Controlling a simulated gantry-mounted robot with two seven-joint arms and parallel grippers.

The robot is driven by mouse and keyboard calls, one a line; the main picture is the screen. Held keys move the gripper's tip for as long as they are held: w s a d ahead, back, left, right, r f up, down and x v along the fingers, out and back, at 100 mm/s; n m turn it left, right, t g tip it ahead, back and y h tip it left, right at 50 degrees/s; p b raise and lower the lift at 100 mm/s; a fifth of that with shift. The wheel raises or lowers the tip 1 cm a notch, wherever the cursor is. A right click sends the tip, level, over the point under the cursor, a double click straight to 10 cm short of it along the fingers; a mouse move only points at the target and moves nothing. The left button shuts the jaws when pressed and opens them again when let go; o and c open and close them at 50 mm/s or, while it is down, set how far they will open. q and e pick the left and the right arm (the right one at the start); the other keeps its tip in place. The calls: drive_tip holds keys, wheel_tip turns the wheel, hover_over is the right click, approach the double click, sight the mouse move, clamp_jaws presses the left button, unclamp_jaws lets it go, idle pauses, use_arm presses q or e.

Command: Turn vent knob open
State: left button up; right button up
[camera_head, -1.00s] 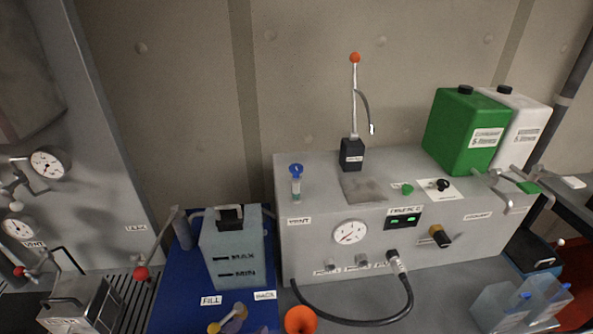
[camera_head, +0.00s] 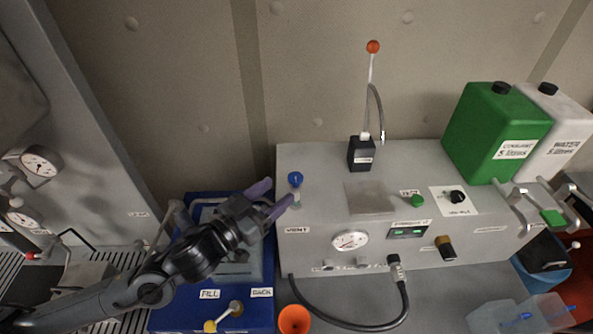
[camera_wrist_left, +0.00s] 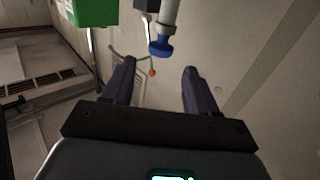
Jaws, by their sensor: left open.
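The blue vent knob (camera_head: 295,179) tops a short pale stem on the grey machine box, above the VENT label (camera_head: 296,230). My left gripper (camera_head: 274,199) is open, with its two purple fingers just left of and below the knob in the head view. In the left wrist view the knob (camera_wrist_left: 161,46) is beyond the open fingertips (camera_wrist_left: 158,68), between their lines. The knob and the fingers look apart. My right gripper is in neither current view.
An upright lever with an orange ball (camera_head: 373,46) stands behind on the box. A green jug (camera_head: 497,130) and a white jug (camera_head: 562,140) stand at the right. A black hose (camera_head: 345,324) loops in front. An orange funnel (camera_head: 294,320) stands below.

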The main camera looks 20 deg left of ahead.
sight(296, 176)
use_arm(q)
drive_tip(key=p+x, duration=0.1)
drive_tip(key=x, duration=0.5)
drive_tip(key=shift+w+r+p, duration=0.15)
drive_tip(key=shift+p, duration=0.15)
drive_tip(key=shift+w+d, duration=0.25)
drive_tip(key=shift+w, duration=0.3)
drive_tip(key=c, duration=1)
drive_tip(key=shift+o, duration=0.2)
